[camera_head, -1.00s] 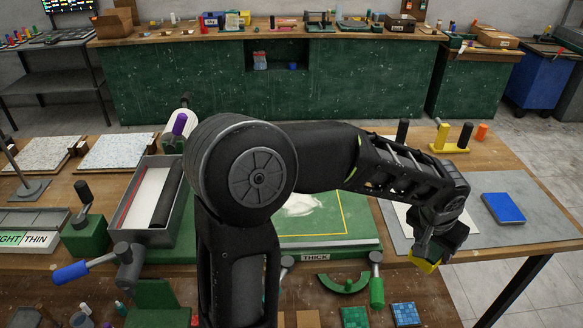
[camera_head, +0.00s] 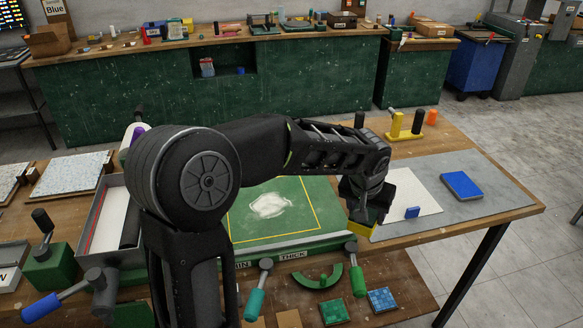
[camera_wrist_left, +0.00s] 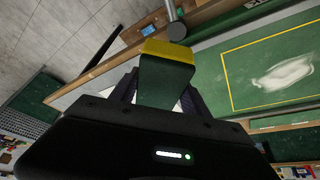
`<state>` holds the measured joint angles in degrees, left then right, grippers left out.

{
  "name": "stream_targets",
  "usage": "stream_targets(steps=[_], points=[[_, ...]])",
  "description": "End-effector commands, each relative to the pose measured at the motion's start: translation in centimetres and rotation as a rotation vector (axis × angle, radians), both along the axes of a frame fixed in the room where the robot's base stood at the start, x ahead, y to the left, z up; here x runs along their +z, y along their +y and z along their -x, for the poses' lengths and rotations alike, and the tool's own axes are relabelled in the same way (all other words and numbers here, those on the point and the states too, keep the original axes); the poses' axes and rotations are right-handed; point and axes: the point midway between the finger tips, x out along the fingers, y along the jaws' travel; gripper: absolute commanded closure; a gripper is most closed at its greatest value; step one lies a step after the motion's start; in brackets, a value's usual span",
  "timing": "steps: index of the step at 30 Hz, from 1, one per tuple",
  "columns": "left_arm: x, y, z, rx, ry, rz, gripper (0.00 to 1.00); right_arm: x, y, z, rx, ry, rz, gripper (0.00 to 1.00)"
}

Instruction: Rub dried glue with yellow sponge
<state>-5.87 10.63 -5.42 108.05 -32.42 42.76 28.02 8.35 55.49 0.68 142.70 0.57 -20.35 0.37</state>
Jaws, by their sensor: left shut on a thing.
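The dried glue (camera_head: 270,205) is a white patch inside the yellow outline on the green board (camera_head: 245,228). It also shows at the right of the left wrist view (camera_wrist_left: 285,76). My left gripper (camera_head: 364,208) is shut on the yellow sponge (camera_head: 360,229), a block with a yellow face and a dark green part. The sponge also shows between the fingers in the left wrist view (camera_wrist_left: 168,50). It is near the board's right edge, to the right of the glue and apart from it. My right gripper is not in view.
A grey mat (camera_head: 490,203) on the right holds a white sheet (camera_head: 412,190), a small blue block (camera_head: 413,212) and a blue pad (camera_head: 461,185). A grey tray (camera_head: 100,235) lies left of my arm.

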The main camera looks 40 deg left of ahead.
Motion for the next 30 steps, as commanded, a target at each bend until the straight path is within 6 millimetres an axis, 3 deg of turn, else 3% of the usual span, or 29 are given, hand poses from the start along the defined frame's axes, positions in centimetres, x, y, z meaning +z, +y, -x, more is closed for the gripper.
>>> stream_targets(steps=[4,9,13,18,30], points=[[0.3,7.6,-1.4,0.194,0.002,0.003,0.78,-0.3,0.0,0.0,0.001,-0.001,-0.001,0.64],[0.9,16.3,-1.4,0.406,0.002,-0.002,0.78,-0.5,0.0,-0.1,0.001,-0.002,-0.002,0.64],[1.3,20.8,-0.8,0.516,-0.001,-0.007,0.78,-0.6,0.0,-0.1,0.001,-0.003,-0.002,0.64],[1.5,23.2,-0.2,0.574,-0.001,-0.010,0.78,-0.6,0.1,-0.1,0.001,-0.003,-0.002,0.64],[1.3,23.2,-0.3,0.576,0.000,-0.010,0.78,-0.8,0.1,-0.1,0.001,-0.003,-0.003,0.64]])
